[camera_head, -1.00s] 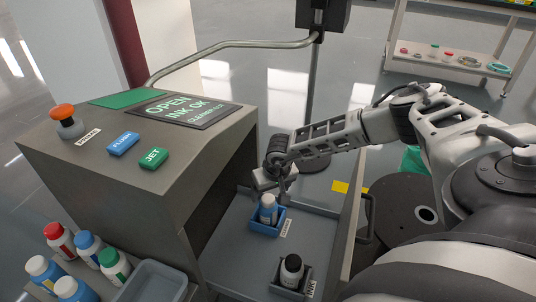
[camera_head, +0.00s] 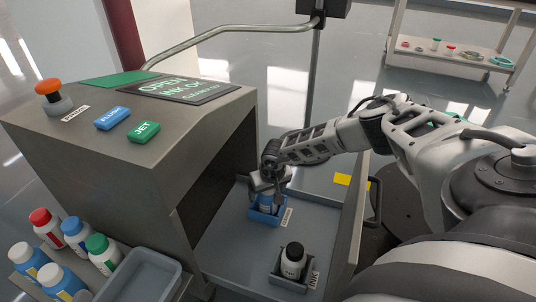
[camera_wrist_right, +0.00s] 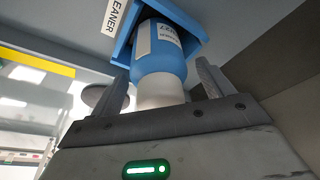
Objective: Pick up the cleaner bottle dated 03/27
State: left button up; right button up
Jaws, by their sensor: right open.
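A blue bottle (camera_head: 265,203) with a white cap stands in a blue holder (camera_head: 258,217) on the machine's lower shelf. In the right wrist view the blue bottle (camera_wrist_right: 158,60) has a pale label with print ending in 27; the rest of the date is not readable. The blue holder (camera_wrist_right: 122,48) has a tag reading "EANER". My right gripper (camera_head: 270,190) is open over the bottle. In the right wrist view the right gripper (camera_wrist_right: 163,85) has one finger on each side of the bottle, with a gap visible. My left gripper is not in view.
A black-capped bottle (camera_head: 292,260) stands in a grey holder nearby. Several bottles with red, blue, green and white caps stand at left beside an empty grey tray (camera_head: 140,278). The machine cabinet wall (camera_head: 205,165) is close left of my right gripper.

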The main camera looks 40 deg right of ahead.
jog(key=c, duration=1.2)
jog(key=shift+r, duration=0.1)
